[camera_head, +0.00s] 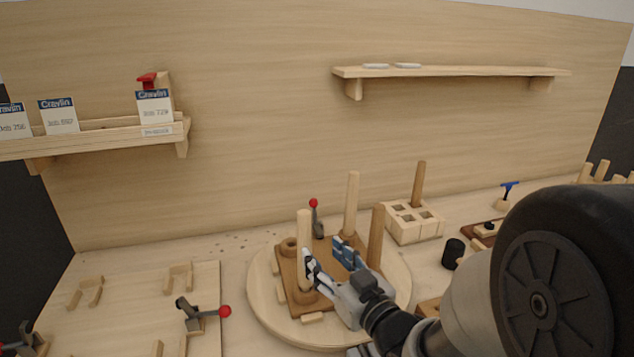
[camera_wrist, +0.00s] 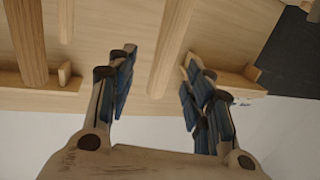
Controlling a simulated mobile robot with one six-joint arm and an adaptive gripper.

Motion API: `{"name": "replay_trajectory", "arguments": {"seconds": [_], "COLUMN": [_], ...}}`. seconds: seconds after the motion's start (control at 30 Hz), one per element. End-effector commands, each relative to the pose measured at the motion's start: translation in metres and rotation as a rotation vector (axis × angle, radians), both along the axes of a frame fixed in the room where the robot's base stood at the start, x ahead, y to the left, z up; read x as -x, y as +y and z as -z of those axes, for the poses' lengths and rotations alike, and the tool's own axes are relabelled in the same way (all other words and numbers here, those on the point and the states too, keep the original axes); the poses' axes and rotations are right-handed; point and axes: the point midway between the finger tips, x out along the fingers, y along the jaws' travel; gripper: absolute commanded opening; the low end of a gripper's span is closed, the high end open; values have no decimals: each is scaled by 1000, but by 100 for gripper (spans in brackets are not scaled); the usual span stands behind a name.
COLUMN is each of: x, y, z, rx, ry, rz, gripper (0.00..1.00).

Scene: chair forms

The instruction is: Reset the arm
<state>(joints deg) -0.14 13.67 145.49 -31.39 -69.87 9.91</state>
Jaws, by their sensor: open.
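My gripper (camera_head: 332,262) is open, with its blue-padded fingers over the round wooden turntable (camera_head: 262,313). In the head view one finger overlaps a light upright peg (camera_head: 304,238) at the turntable's left. A second light peg (camera_head: 352,203) stands behind the gripper, and a darker peg (camera_head: 377,237) stands to its right. In the wrist view my gripper (camera_wrist: 155,90) has its fingers wide apart, with nothing held between them. A wooden rod (camera_wrist: 172,45) shows in the gap, beyond the fingertips. I cannot tell whether any finger touches a peg.
A red-knobbed clamp (camera_head: 315,217) stands at the turntable's back edge. A wooden block with square holes (camera_head: 413,222) and a black cylinder (camera_head: 453,253) lie to the right. Another red-knobbed clamp (camera_head: 199,314) is at left. A shelf with cards (camera_head: 100,137) is on the back wall.

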Motion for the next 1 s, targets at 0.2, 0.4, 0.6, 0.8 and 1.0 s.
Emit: {"name": "replay_trajectory", "arguments": {"seconds": [0.2,0.4,0.6,0.8,1.0], "x": [2,43,123,215,268], "y": [-45,-101,-133,-133,-125], "z": [-6,-4,1,9,13], "rx": [160,267,297,284,276], "ry": [147,390,673,937,1079], "rz": [177,370,488,502,474], "gripper": [47,47,47,47,47]}}
